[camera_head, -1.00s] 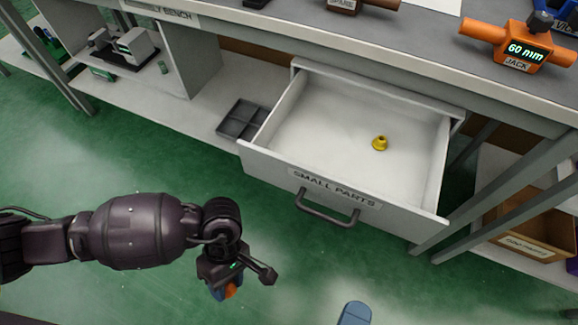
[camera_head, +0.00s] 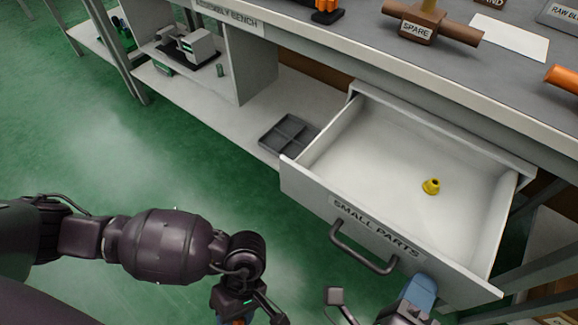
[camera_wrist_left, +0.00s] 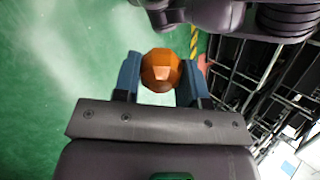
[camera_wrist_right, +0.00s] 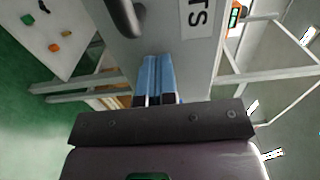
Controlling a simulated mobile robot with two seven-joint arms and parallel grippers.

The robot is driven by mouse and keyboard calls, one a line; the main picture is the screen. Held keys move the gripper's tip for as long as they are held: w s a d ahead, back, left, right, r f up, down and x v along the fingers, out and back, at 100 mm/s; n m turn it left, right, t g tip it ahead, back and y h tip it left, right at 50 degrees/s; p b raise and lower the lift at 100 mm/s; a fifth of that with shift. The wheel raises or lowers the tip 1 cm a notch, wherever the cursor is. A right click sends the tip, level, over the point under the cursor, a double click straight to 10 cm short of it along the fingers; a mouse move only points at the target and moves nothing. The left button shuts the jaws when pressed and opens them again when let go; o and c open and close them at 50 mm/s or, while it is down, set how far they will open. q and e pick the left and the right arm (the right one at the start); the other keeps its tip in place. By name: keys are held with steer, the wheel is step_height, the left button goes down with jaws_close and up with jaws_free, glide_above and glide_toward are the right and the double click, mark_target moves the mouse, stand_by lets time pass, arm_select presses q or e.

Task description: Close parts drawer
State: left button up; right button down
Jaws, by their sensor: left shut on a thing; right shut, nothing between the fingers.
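The parts drawer (camera_head: 318,200), a white box labelled SMALL PARTS, is pulled well out from under the bench. A dark bar handle (camera_head: 362,251) is on its front. A yellow piece (camera_head: 431,187) lies inside on the drawer floor. My right gripper (camera_head: 422,290) is shut and empty, its blue fingers at the drawer front, right of and below the handle. The right wrist view shows these fingers (camera_wrist_right: 158,78) against the white front; whether they touch cannot be told. My left gripper (camera_wrist_left: 160,78) is shut on an orange faceted thing (camera_wrist_left: 160,68), low and left of the drawer.
The bench top (camera_head: 345,52) above the drawer carries a brown SPARE block (camera_head: 416,30) and other fixtures. A grey divided tray (camera_head: 289,133) sits on the shelf left of the drawer. Green floor (camera_head: 150,140) is open at the left.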

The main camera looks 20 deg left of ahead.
mark_target(459, 194)
steer(key=shift+w, duration=0.15)
